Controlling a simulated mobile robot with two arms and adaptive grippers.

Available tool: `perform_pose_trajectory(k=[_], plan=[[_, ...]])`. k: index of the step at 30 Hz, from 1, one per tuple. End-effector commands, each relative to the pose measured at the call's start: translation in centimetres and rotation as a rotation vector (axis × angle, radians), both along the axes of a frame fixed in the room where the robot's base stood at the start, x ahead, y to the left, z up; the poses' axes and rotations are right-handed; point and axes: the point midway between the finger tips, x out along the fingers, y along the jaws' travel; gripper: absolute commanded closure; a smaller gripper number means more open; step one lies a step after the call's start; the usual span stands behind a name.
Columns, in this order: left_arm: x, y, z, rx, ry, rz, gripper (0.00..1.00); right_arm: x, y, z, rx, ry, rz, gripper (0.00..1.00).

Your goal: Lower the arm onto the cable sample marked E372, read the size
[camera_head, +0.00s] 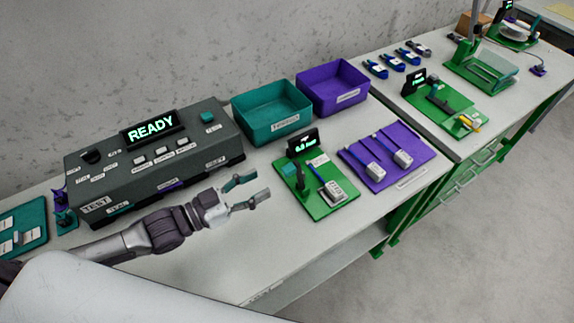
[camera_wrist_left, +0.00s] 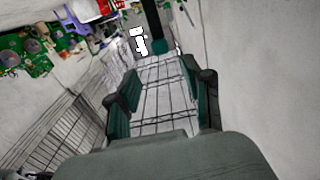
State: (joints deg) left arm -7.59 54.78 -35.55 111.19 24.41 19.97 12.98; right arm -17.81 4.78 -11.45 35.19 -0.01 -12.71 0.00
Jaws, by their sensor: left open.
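My left gripper (camera_head: 259,185) is open and empty above the bench, just left of a green gauge stand (camera_head: 319,203). Its two teal fingers are spread apart, and the gripper shows in the left wrist view too (camera_wrist_left: 166,88). The stand has a small black display (camera_head: 302,142) with green digits that seem to read 0.0 mm. A labelled grey-white piece (camera_head: 334,190) lies on the stand. Several blue cable samples (camera_head: 376,69) with white tags lie at the back right. I cannot read E372 on any tag. My right gripper is not in view.
A dark tester (camera_head: 150,160) with a READY display stands behind my left arm. A teal bin (camera_head: 272,112) and a purple bin (camera_head: 332,88) stand behind the stand. A purple board (camera_head: 386,157) with grey pieces lies right of it. Another green stand (camera_head: 440,108) is further right.

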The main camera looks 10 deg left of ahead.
Motion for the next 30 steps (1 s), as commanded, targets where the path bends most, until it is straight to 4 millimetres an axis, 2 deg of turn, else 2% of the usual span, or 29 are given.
perform_pose_trajectory(k=[1, 6, 12, 25, 26, 30], plan=[[1.0, -0.9, 0.4, -0.004, -0.006, 0.000, 0.50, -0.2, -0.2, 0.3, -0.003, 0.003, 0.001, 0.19], [3.5, -3.4, 0.4, -0.001, -0.004, 0.000, 0.50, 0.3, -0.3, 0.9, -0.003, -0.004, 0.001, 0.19], [5.5, -5.4, 0.2, 0.000, -0.001, 0.000, 0.50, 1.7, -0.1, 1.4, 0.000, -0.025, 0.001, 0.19], [6.2, -6.2, 0.0, 0.001, 0.000, -0.001, 0.50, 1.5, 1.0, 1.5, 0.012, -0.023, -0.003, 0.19], [6.2, -6.2, 0.0, 0.002, -0.001, -0.001, 0.52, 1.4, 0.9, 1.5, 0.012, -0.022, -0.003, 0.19], [6.2, -6.2, 0.0, 0.001, 0.000, -0.001, 0.75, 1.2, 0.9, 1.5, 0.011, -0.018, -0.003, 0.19]])
